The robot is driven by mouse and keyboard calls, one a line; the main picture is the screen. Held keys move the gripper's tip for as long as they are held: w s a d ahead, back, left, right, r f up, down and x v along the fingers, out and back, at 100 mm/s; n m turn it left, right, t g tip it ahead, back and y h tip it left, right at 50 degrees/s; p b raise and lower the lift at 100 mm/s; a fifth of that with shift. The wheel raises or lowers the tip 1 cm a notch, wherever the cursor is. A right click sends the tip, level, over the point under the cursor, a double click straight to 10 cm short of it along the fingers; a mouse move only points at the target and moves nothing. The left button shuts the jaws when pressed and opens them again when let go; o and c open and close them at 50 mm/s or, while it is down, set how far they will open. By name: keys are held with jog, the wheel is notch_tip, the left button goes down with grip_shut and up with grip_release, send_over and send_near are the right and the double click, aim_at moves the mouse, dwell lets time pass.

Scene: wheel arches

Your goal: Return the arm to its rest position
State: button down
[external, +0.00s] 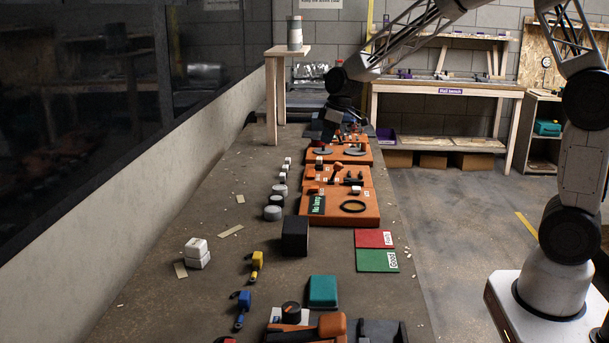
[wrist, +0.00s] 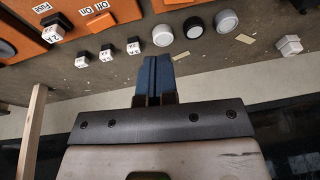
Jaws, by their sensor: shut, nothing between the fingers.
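My gripper (external: 334,118) is over the far part of the long bench (external: 210,270), above the farthest orange panel (external: 362,157), in the external view. Its fingertips are small and dark there, so their gap is hard to make out. In the wrist view the blue fingers of my gripper (wrist: 156,75) are together with nothing between them. They point toward a row of small cubes and round knobs on the bench. My arm reaches across from the upper right in the external view.
Orange panels carry labelled blocks and a black ring (external: 353,206). Green (external: 374,261) and red (external: 372,239) mats, a black cube (external: 295,237) and a white block (external: 197,253) lie nearer. A wall borders the left.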

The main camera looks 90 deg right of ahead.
dwell(0.4)
jog(key=s+a+r, duration=0.5)
jog(key=s+a, duration=0.2)
jog(key=a, duration=0.4)
jog(key=s+a+r, duration=0.5)
jog(key=s+a, duration=0.1)
jog(key=a, duration=0.6)
jog(key=s+a, duration=0.6)
jog(key=s, duration=0.5)
jog(key=s+a+h, duration=0.1)
jog(key=s+a, duration=0.6)
jog(key=s, duration=0.4)
jog(key=shift+s+r+g, duration=0.15)
jog(key=shift+r+g, duration=0.05)
jog(key=shift+g, duration=0.2)
